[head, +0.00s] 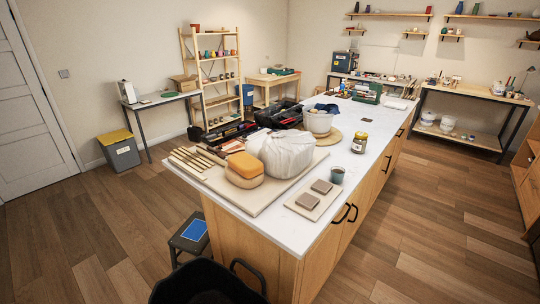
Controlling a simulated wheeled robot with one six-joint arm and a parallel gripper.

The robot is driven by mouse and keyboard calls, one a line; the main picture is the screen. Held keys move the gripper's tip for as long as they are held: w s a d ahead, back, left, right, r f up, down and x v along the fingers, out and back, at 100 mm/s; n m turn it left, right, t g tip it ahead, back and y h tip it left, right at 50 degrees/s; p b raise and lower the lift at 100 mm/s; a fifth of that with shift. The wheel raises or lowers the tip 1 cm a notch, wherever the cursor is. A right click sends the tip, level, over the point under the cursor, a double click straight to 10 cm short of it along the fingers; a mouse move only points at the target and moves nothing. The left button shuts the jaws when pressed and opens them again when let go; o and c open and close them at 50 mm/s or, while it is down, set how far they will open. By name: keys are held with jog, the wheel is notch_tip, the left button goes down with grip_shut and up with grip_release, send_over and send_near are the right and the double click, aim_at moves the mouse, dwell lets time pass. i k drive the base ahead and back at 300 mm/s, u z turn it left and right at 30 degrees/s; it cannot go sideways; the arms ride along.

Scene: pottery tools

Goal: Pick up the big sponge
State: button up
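The big sponge (243,163) looks like a rounded block with an orange upper part and a tan lower part. I cannot tell whether these are one piece or two stacked. It rests on a pale board (258,207) at the near end of the white-topped island. A large white wrapped lump (289,153) stands right behind it to the right, touching or nearly so. Several slim wooden tools (197,158) lie to its left on the board. The sponge's near side is uncovered. My gripper is not in view.
A small board (309,206) with two brown-grey squares, a blue-grey cup (337,175) and a jar (359,143) stand to the right on the island (357,179). A step stool (189,233) and a dark object (205,284) are on the near side. Open floor lies right.

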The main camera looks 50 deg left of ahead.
aim_at(245, 164)
jog(key=i, duration=2.05)
jog(key=u, duration=3.3)
jog(key=i, duration=1)
jog(key=u, duration=0.05)
